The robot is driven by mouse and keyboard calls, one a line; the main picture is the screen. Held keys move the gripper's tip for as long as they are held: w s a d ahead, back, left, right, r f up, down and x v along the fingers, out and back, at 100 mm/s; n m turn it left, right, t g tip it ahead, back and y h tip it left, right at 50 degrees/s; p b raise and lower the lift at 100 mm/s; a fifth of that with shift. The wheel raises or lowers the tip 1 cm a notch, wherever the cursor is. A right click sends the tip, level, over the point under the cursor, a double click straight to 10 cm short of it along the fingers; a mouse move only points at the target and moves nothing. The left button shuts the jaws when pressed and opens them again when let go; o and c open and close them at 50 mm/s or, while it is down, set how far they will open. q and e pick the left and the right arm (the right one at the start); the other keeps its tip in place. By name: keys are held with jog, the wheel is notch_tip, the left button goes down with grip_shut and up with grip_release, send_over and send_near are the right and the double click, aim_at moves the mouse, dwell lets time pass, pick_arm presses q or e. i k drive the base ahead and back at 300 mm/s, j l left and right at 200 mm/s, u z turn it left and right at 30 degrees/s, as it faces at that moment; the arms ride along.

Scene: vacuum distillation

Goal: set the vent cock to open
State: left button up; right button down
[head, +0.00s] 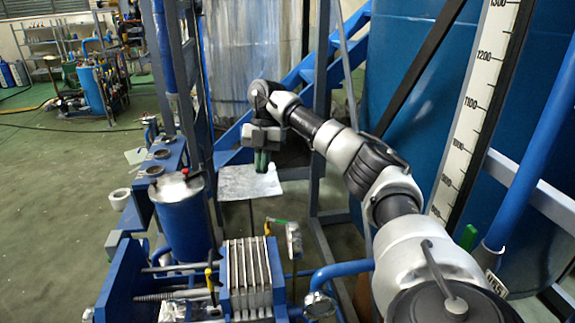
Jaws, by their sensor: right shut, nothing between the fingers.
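My right arm reaches in from the lower right. Its gripper (262,166) points down with its green fingers together, holding nothing, above a pale square plate (240,187). A small white rounded piece (271,168) shows right beside the fingertips; I cannot tell whether they touch it. I cannot tell which fitting is the vent cock. Small valve handles in view are a green one (279,221) below the plate, a yellow one (209,278) at the plate stack and a green one (468,237) at the right. My left gripper is not in view.
A blue vessel with a metal lid (184,218) stands left of the gripper. A finned plate stack (249,272) is in front. A large blue tank (416,75) and scale board (487,75) stand at the right. Green floor (50,220) is open at the left.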

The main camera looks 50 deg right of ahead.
aim_at(277, 221)
jog(key=i+l, duration=0.1)
jog(key=l, duration=0.2)
jog(key=i+l, duration=0.1)
jog(key=l, duration=0.25)
jog(key=i+l, duration=0.1)
jog(key=l, duration=0.2)
jog(key=i+l, duration=0.1)
jog(key=l, duration=0.2)
